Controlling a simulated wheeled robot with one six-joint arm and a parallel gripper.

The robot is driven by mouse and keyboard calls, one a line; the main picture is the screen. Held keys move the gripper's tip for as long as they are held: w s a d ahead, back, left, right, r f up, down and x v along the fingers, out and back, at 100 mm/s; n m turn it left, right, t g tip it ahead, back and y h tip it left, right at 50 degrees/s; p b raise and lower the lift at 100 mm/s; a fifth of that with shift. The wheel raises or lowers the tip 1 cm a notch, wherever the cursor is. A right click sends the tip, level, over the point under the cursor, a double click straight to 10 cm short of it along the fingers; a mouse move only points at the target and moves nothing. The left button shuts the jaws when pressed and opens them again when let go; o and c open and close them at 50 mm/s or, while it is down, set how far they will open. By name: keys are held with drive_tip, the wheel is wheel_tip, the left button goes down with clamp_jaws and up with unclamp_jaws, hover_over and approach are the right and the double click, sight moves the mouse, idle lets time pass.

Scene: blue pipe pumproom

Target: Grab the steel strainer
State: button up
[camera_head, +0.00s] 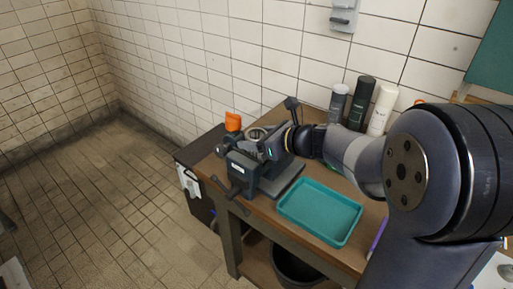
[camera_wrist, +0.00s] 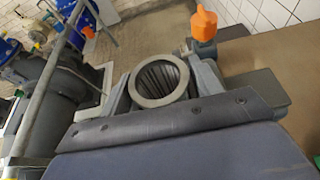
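The steel strainer (camera_wrist: 137,87) shows in the wrist view as a pale round rim around a dark, ribbed inside. Grey gripper parts stand close on its left and right sides. In the head view its pale rim (camera_head: 256,132) shows at the left end of the wooden table, behind my gripper and partly hidden. My gripper (camera_head: 268,148) reaches from the right to this spot. In the wrist view my gripper (camera_wrist: 160,88) is around or right beside the strainer. I cannot tell whether the fingers touch it.
A dark vise-like device (camera_head: 245,174) stands at the table's front left. A teal tray (camera_head: 320,212) lies empty to its right. Several bottles (camera_head: 362,100) stand at the wall.

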drive_tip(key=c, duration=0.7)
drive_tip(key=shift+c, duration=0.6)
drive_tip(key=shift+r, duration=0.15)
